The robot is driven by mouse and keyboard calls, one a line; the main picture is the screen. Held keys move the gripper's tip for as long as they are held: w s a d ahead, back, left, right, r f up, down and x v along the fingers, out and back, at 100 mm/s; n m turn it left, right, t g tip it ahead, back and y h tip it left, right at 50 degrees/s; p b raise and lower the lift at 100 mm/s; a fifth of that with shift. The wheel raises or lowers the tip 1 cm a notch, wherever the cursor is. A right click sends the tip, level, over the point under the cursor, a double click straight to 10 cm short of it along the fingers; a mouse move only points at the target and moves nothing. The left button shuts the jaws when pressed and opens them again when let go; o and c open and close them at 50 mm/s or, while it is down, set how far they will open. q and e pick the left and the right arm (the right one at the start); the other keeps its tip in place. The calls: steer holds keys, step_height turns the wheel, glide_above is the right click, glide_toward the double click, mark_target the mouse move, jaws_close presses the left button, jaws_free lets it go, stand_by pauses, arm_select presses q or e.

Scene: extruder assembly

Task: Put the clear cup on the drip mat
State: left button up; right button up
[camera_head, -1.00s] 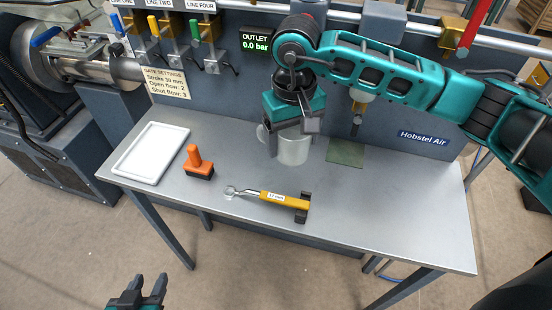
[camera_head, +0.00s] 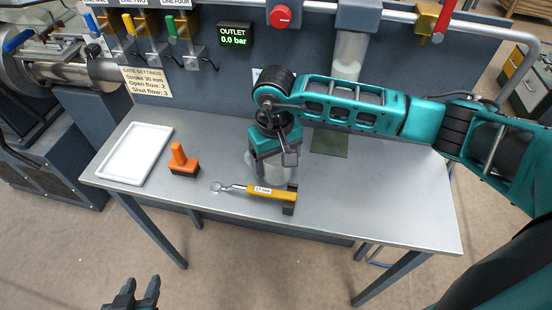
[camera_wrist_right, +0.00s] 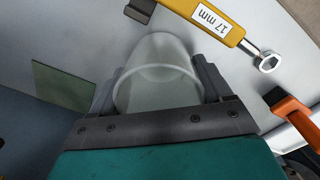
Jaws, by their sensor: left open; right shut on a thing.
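The clear cup (camera_head: 268,172) is between the fingers of my right gripper (camera_head: 272,160), just behind the wrench. The right wrist view shows the clear cup (camera_wrist_right: 157,75) with a finger on each side, its rim towards the gripper. I cannot tell whether its base touches the table. The drip mat (camera_head: 330,143), a flat dark green square, lies bare at the back of the table, behind and right of the cup. It also shows at the left of the right wrist view (camera_wrist_right: 62,86). My left gripper (camera_head: 134,290) is open and empty, in front of the table.
A yellow 17 mm wrench (camera_head: 268,191) with a dark block at its right end lies in front of the cup. An orange-handled black tool (camera_head: 182,160) and a white tray (camera_head: 134,154) are further left. The table's right part (camera_head: 400,205) is clear. A panel stands behind.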

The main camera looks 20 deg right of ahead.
steer(key=o, duration=1)
steer(key=shift+f, duration=0.1)
